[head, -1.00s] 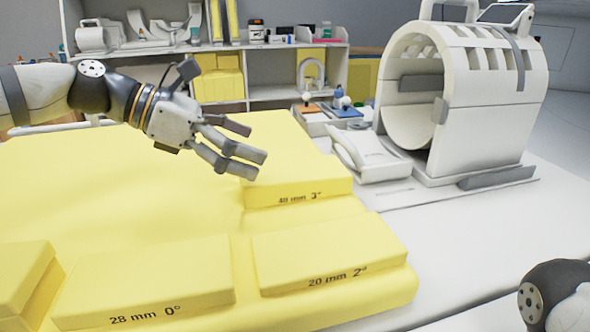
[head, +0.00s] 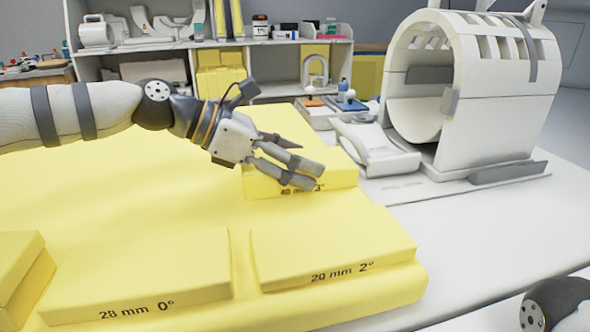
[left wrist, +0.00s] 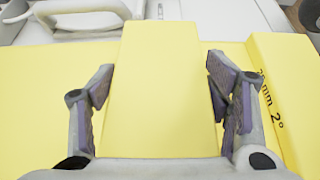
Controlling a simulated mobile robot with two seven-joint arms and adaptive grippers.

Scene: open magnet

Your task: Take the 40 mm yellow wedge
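The 40 mm yellow wedge (head: 343,176), marked "40 mm 3°", lies at the far right of the yellow foam bed. My left gripper (head: 305,166) is over it, and its fingers hide part of the wedge and its label. In the left wrist view, the wedge (left wrist: 160,85) runs between the two sides of my left gripper (left wrist: 160,90). The fingers are spread, one on each side of the wedge, close to its edges. Whether they touch it I cannot tell. My right gripper is out of view.
The 20 mm wedge (head: 330,250) and 28 mm wedge (head: 140,275) lie nearer on the bed. A white ring-shaped magnet coil (head: 480,95) and a white curved part (head: 375,150) stand to the right. Shelves line the back.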

